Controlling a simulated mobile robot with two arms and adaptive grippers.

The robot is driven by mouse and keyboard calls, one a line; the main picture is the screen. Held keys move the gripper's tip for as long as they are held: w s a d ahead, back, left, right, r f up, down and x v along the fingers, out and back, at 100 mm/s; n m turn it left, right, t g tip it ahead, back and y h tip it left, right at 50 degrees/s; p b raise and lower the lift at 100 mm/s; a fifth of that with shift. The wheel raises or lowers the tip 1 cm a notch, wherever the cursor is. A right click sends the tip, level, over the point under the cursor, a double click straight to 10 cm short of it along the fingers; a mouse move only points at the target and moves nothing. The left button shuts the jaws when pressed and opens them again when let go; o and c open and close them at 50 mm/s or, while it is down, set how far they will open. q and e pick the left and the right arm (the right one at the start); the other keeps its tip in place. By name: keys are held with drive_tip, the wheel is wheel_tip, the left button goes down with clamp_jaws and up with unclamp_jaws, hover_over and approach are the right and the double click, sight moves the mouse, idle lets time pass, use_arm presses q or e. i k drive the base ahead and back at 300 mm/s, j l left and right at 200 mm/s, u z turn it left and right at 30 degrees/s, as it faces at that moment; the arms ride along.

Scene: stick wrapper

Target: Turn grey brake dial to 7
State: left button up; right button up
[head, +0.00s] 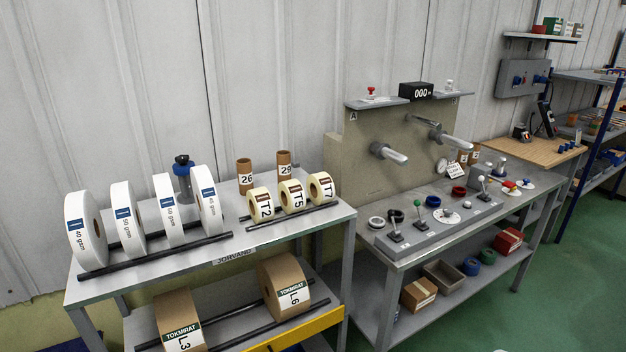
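Neither of my grippers is in the head view. I cannot tell which of these is the grey brake dial, and no dial numbers or pointer settings are readable.
Levers, including a green-topped one (418,205), stand on the panel near several rings. Two grey spindles stick out of the back panel (400,125), under a counter (416,90) reading 000. A roll rack (345,216) stands left; green floor (570,270) is clear at right.

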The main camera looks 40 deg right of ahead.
sight(448, 211)
drive_tip(key=z, duration=2.25)
drive_tip(key=i+l+u, duration=0.35)
drive_tip(key=i, duration=0.35)
drive_tip(key=i+l+u, duration=0.35)
drive_tip(key=i+l, duration=0.25)
